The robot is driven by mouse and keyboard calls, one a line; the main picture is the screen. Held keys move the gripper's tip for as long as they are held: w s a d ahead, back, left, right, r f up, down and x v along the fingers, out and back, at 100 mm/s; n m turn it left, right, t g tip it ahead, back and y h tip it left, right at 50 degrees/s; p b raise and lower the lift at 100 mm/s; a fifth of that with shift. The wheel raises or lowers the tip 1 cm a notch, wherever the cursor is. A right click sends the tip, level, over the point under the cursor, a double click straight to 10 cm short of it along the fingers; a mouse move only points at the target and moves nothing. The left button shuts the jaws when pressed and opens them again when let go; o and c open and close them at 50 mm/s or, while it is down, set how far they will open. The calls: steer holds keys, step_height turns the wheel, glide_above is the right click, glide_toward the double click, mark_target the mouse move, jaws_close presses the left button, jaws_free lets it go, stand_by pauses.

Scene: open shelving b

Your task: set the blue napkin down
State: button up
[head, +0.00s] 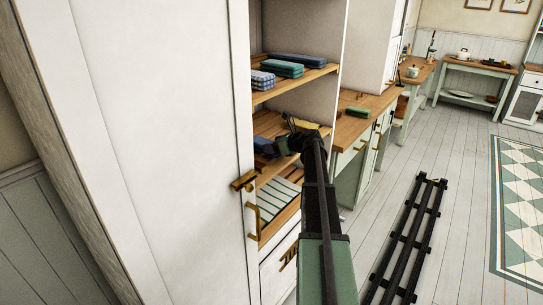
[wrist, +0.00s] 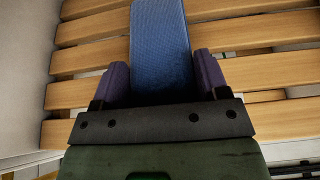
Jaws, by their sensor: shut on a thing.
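The blue napkin (wrist: 160,40) is a flat folded strip that points away from my gripper (wrist: 162,75) in the wrist view. The two purple-grey fingers are shut on it, one on each side. Wooden shelf slats (wrist: 265,72) lie behind it, and I cannot tell whether the napkin touches them. In the head view my gripper (head: 277,147) reaches into the middle shelf of the open cupboard, and the napkin (head: 263,146) shows as a dark blue patch at its end. My arm hides part of that shelf.
Folded cloths, green (head: 282,68), dark blue (head: 298,59) and checked (head: 262,79), lie on the shelf above. A yellow item (head: 303,122) is on the middle shelf beside my wrist. A white door (head: 150,130) stands left. A green cloth (head: 358,112) lies on the counter.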

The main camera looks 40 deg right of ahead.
steer(key=shift+a+f, duration=0.1)
steer(key=shift+f, duration=0.75)
steer(key=shift+a+r, duration=0.2)
steer(key=shift+r, duration=0.15)
steer(key=shift+f, duration=0.2)
steer(key=o, duration=1)
steer(key=shift+r, duration=0.15)
steer(key=p+v, duration=0.5)
steer(key=v, duration=0.7)
steer(key=shift+r, duration=0.1)
